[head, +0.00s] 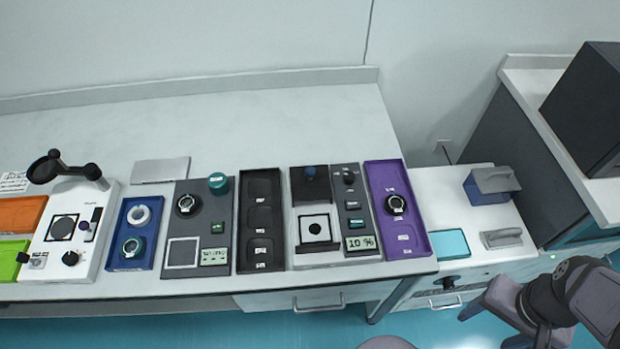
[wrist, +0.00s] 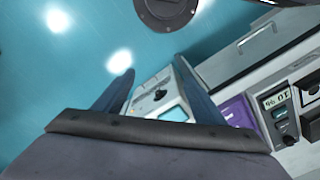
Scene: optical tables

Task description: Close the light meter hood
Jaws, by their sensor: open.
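The square is uncovered. A grey panel beside it has a display (head: 360,243) reading 10 %; the display also shows at the right of the wrist view (wrist: 275,102). My gripper (wrist: 153,66) is open, with nothing between its fingers. It is off the bench's front right, well away from the hood.
A purple tray (head: 422,240) with a round dial stands right of the meter, and a black compartment tray (head: 247,262) stands left.

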